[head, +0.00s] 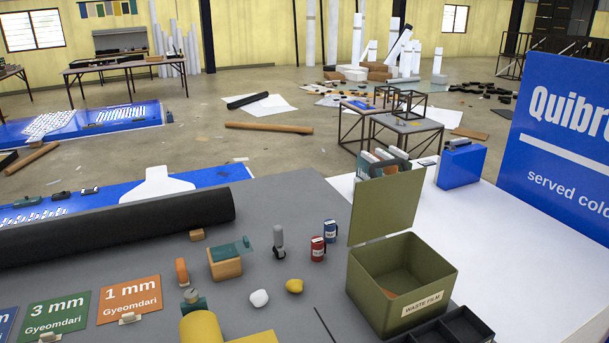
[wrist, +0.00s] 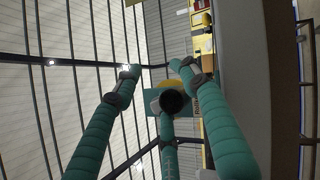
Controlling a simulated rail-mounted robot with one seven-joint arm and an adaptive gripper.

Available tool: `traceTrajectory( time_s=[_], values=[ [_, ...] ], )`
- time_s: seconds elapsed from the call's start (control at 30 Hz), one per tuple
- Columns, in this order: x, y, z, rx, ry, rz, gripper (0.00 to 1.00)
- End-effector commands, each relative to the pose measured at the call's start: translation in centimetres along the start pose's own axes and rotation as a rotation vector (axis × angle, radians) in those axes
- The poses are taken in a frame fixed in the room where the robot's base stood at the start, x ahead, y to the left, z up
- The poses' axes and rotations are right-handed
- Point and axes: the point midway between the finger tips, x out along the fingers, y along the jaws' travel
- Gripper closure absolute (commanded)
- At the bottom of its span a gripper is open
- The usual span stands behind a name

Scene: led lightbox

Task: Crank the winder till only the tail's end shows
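I cannot tell for sure which thing is the winder, and I can make out no crank or loose tail. In the head view a teal, partly see-through piece (head: 234,247) lies on a small wooden block (head: 226,267) on the grey bench top (head: 285,215). My gripper (wrist: 157,72) shows in the wrist view as several teal ribbed fingers. Their tips are spread, and no held thing is visible. A dark round shape (wrist: 172,101) lies between the fingers with yellow behind it. The wrist view faces mostly the ceiling and a wall.
A black roll (head: 120,222) lies along the bench's left. An olive box (head: 395,297) labelled WASTE FILM stands open at right. Near the middle are red (head: 318,249) and blue (head: 330,231) containers, a white lump (head: 259,298) and a yellow lump (head: 294,286). Thickness signs (head: 130,299) stand at left.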

Motion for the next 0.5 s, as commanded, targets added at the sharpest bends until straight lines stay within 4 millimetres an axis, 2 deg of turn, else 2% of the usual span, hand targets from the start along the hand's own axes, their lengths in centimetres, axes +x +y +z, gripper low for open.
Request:
traceTrajectory(
  time_s=[0.03,0.27,0.5],
  values=[
    [-0.2,-1.1,-1.1,-0.018,0.028,-0.033,0.59],
    [-0.6,-1.1,-1.1,-0.016,0.030,-0.032,0.59],
    [-3.2,-1.2,-1.2,-0.012,0.033,-0.032,0.59]
  ],
)
